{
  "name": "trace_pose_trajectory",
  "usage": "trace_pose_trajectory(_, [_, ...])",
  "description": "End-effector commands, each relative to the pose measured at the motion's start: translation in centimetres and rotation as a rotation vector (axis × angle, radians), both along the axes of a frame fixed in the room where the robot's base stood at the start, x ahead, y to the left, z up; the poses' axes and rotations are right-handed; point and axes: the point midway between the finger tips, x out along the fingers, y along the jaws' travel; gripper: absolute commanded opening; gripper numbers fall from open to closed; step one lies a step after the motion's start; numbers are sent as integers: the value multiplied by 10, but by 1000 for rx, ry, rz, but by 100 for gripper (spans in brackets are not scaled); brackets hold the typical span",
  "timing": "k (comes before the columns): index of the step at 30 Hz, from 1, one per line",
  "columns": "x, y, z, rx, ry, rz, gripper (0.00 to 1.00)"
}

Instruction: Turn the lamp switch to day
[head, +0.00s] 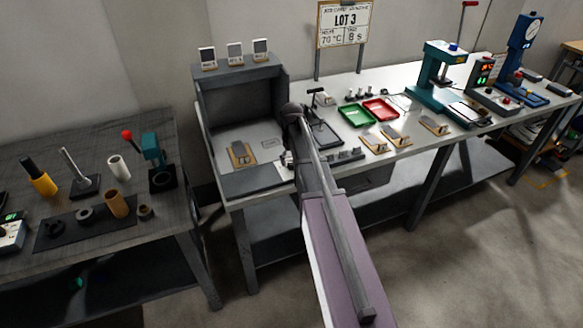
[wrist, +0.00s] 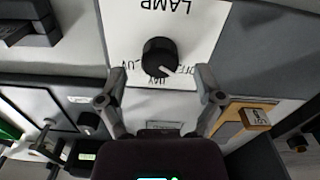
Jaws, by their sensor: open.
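The lamp switch (wrist: 160,58) is a round black knob on a white plate (wrist: 205,22), seen upside down in the wrist view. The plate reads LAMP, with OFF, DAY and UV around the knob. The knob's white pointer slants down and right, toward the OFF side of DAY. My gripper (wrist: 160,82) is open, with one finger to each side and below the knob in the picture. I see no contact with the knob.
A grey booth (head: 238,68) stands on the bench at my arm's left, with a small wood-based sample (head: 239,153) inside. Green (head: 355,115) and red (head: 381,109) trays and several samples lie to the right. A side table (head: 60,165) holds tools.

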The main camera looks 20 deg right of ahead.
Motion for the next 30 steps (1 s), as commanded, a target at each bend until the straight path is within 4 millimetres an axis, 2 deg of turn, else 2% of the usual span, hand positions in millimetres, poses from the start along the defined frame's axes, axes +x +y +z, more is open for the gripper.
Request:
trace_pose_trajectory(1, [0,0,-7,0,0,0,85])
trace_pose_trajectory(7, [0,0,-15,0,0,0,85])
trace_pose_trajectory(21, [0,0,-17,0,0,0,85])
trace_pose_trajectory(27, [0,0,-17,0,0,0,26])
trace_pose_trajectory(29, [0,0,-17,0,0,0,8])
trace_pose_trajectory(30, [0,0,-17,0,0,0,3])
